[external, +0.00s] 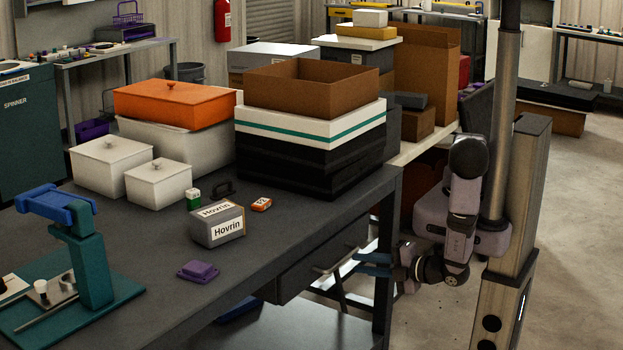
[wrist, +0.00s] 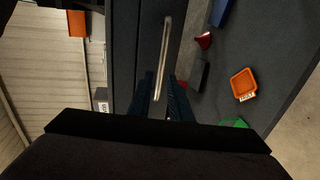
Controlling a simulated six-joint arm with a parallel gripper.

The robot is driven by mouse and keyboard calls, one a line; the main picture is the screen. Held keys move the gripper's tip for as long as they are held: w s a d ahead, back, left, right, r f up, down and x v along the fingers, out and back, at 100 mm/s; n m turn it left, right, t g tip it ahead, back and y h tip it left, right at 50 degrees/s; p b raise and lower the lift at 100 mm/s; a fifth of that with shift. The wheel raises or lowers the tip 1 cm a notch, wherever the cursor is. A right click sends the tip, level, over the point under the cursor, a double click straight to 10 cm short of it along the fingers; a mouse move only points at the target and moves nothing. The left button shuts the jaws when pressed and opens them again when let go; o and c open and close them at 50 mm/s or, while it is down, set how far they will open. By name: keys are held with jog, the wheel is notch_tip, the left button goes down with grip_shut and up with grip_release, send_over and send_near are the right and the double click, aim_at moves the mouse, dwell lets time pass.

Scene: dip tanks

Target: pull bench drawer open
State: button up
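The bench drawer (external: 312,268) is a dark grey front under the right side of the bench top and looks closed. Its front (wrist: 149,40) also shows in the wrist view, with a long thin pale metal handle (wrist: 164,50). My gripper (external: 358,264) has blue fingers and is in front of the drawer, at about its height. In the wrist view my gripper (wrist: 161,92) is open, with one finger on each side of the handle's near end. A gap shows between the fingers; I cannot tell whether either touches the handle.
The dark bench top (external: 285,225) carries a grey Hovrin box (external: 218,224), a purple block (external: 198,271), white lidded boxes and stacked crates. Below the drawer, the wrist view shows a surface with an orange tray (wrist: 244,84) and a red item (wrist: 204,40). Floor right of the bench is open.

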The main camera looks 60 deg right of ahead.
aim_at(341, 262)
jog(key=shift+b+x, duration=0.45)
jog(key=shift+x, duration=3.25)
jog(key=shift+c, duration=0.3)
grip_shut()
